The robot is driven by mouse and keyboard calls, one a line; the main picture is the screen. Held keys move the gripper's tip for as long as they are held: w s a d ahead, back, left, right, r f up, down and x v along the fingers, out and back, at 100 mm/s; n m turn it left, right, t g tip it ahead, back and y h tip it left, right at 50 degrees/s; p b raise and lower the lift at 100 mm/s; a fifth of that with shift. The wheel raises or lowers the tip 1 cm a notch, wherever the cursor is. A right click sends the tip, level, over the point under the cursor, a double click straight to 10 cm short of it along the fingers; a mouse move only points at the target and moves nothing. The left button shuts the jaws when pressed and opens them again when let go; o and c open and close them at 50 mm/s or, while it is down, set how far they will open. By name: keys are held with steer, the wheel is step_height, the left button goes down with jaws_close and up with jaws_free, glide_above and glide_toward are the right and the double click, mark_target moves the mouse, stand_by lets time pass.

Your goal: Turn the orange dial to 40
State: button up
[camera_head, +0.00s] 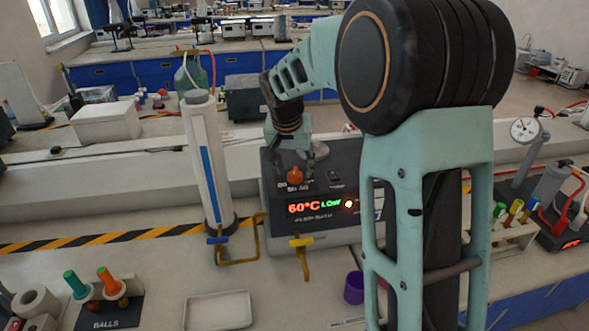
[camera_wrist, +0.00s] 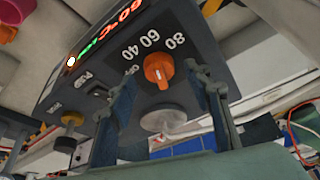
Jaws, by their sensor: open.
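My gripper (camera_wrist: 163,76) is open, with one finger at each side of the dial. Gaps show between fingers and knob, so it is not gripped. In the head view my gripper (camera_head: 300,152) is just above the dial.
A tall white column (camera_head: 204,160) stands left of the bath. Yellow-handled taps (camera_head: 301,243) are at its front. A purple cup (camera_head: 354,287) and a white tray (camera_head: 218,311) lie on the bench in front. A pale round knob (camera_wrist: 163,119) is near my fingers.

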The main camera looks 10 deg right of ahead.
steer(key=shift+x, duration=0.9)
steer(key=shift+c, duration=0.4)
steer(key=shift+r, duration=0.1)
steer(key=c, duration=1.1)
steer(key=shift+o, duration=0.2)
steer(key=shift+n, duration=0.3)
steer(key=n, duration=0.1)
steer(key=n+y+p, duration=0.1)
steer(key=n, duration=0.1)
steer(key=shift+d+r+t, duration=0.1)
steer(key=shift+d+t, duration=0.15)
steer(key=shift+t, duration=0.05)
steer(key=n+y+p, duration=0.1)
steer(key=n+y, duration=0.1)
steer(key=n, duration=0.3)
steer(key=shift+p, duration=0.3)
